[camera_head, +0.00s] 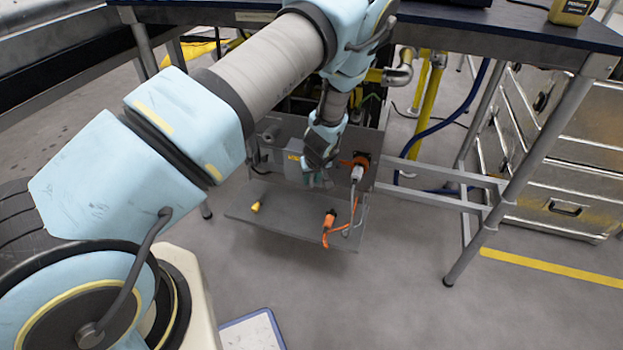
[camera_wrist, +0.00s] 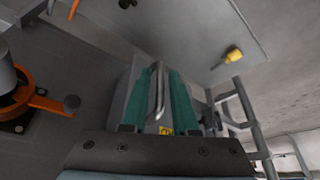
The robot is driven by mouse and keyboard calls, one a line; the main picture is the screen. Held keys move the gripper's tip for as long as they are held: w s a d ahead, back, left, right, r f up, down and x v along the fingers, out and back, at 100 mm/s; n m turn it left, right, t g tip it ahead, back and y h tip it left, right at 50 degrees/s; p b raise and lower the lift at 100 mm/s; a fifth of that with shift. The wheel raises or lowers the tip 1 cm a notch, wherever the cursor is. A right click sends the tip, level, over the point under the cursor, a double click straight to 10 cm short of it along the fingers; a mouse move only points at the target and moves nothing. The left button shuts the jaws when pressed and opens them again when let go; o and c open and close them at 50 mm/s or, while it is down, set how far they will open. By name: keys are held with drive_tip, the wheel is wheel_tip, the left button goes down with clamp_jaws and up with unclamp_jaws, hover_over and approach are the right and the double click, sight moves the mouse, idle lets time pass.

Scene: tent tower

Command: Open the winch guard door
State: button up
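My gripper (camera_head: 318,182) is low under the workbench, in front of a grey metal unit. In the wrist view its two green fingers (camera_wrist: 161,80) are apart. A thin metal bar handle (camera_wrist: 159,92) shows between them, with no clear contact. Behind the fingers is a grey box-like cover (camera_wrist: 127,92), partly hidden, with a small yellow label (camera_wrist: 166,131). It also shows in the head view (camera_head: 293,165), beside my gripper. It appears to be the winch guard door, and whether it is ajar cannot be told.
A flat grey panel (camera_head: 285,225) extends in front of the unit, carrying a yellow knob (camera_head: 256,207) and an orange-handled part (camera_head: 329,220). An orange lever (camera_wrist: 40,103) is on the unit's face. Bench legs (camera_head: 520,175) and silver drawers (camera_head: 565,150) stand right. The front floor is mostly clear.

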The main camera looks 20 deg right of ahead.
clamp_jaws()
idle(1.1)
